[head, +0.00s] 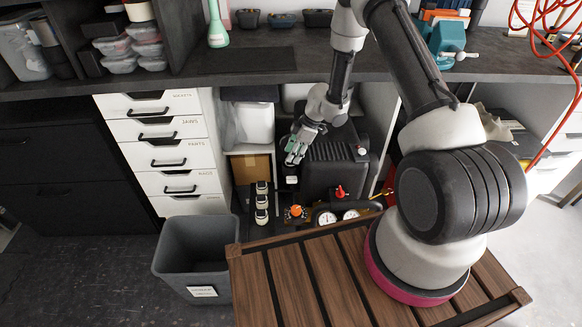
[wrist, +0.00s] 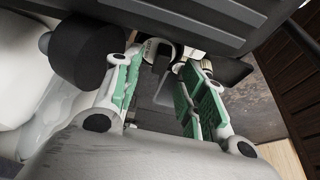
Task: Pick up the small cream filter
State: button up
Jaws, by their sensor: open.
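My gripper (head: 297,148) hangs in front of the dark ribbed compressor (head: 338,165) below the bench top. In the wrist view its two green-padded fingers (wrist: 160,72) are apart, with a gap between them. In the head view a small cream piece (head: 292,180), probably the cream filter, sits just below the fingertips against the compressor's front. In the wrist view a pale curved part (wrist: 158,47) with dark parts around it lies at the far end of the gap. The fingers partly hide it, and I cannot tell whether they touch it.
Several black-and-cream pieces (head: 262,202) stand in a column left of the compressor. An orange knob (head: 296,211), a red valve (head: 340,192) and gauges (head: 327,218) sit in front. The bench top (head: 240,62) overhangs. A grey bin (head: 196,255) stands at lower left.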

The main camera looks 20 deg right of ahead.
aim_at(291, 165)
jog(key=shift+x, duration=1.25)
grip_shut()
jog(key=shift+r, duration=0.1)
